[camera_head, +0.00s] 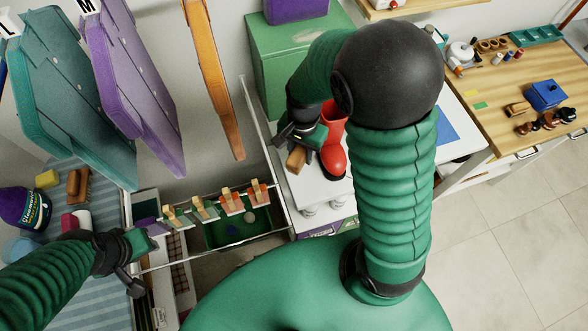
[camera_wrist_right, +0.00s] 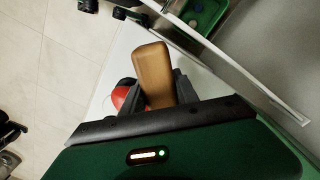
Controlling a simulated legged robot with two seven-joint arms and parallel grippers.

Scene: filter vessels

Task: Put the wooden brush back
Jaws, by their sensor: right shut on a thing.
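The wooden brush (camera_head: 296,159) is in my right gripper (camera_head: 302,136). Its brown wooden end sticks out above the white surface, just left of the red boot (camera_head: 334,158). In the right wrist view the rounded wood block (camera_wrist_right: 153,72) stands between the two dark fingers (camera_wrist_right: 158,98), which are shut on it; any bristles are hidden. Part of the red boot (camera_wrist_right: 120,95) shows behind the left finger. My left gripper (camera_head: 150,236) is low at the left, by the near end of the rail; I cannot tell how far its fingers are apart.
A rail with several wooden clips (camera_head: 231,202) runs over a green tray (camera_head: 238,228). A green cabinet (camera_head: 282,50) stands behind the white surface (camera_head: 310,188). A wooden counter (camera_head: 500,105) at right holds a blue box (camera_head: 545,95) and dark brushes (camera_head: 550,119). Purple and teal boards hang upper left.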

